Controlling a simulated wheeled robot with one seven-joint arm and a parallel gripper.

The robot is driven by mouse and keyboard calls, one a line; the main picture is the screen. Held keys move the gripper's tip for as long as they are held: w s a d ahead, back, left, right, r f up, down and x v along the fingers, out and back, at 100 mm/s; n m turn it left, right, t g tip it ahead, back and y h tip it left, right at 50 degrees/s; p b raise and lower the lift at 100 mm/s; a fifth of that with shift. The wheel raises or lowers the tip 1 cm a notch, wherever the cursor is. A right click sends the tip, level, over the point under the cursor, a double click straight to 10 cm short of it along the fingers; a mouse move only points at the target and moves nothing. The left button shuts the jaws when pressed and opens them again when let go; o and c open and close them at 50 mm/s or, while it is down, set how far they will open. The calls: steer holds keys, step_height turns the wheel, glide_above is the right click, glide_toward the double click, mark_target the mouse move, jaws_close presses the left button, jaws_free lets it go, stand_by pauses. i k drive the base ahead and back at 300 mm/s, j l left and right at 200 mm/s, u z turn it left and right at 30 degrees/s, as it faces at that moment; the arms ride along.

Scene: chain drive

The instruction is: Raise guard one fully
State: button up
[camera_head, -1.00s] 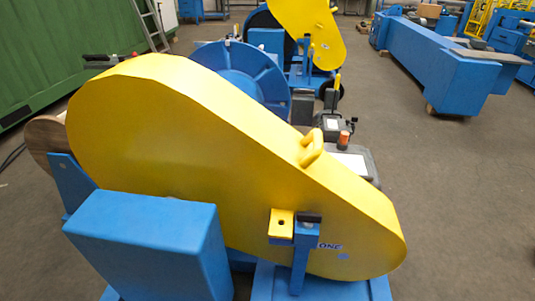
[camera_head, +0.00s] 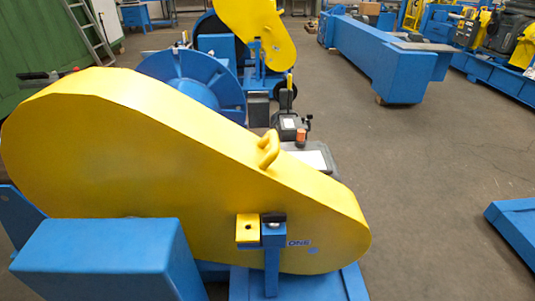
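Guard one (camera_head: 170,160) is a large yellow teardrop-shaped cover in the left and middle of the head view. Its wide end is at the left and its narrow end, with the lettering "ONE", is low at the right. It lies down along the blue machine. A yellow handle (camera_head: 267,151) stands on its sloping top edge. A yellow tab (camera_head: 248,229) sits beside a blue post with a dark top (camera_head: 272,232) in front of the guard's narrow end. My gripper is not in view.
A blue box (camera_head: 105,255) stands in front of the guard. Behind it are a blue wheel (camera_head: 193,80) and a second yellow guard (camera_head: 258,30). A long blue beam (camera_head: 380,55) is at the back. Grey floor (camera_head: 430,190) is open at the right, with a blue base (camera_head: 518,228) at the edge.

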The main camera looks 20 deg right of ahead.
mark_target(96, 142)
steer(key=i+j, duration=0.2)
steer(key=j, duration=0.2)
steer(key=i+j, duration=0.2)
steer(key=j, duration=0.2)
steer(key=i+j, duration=0.2)
steer(key=j, duration=0.2)
steer(key=l+z, duration=0.05)
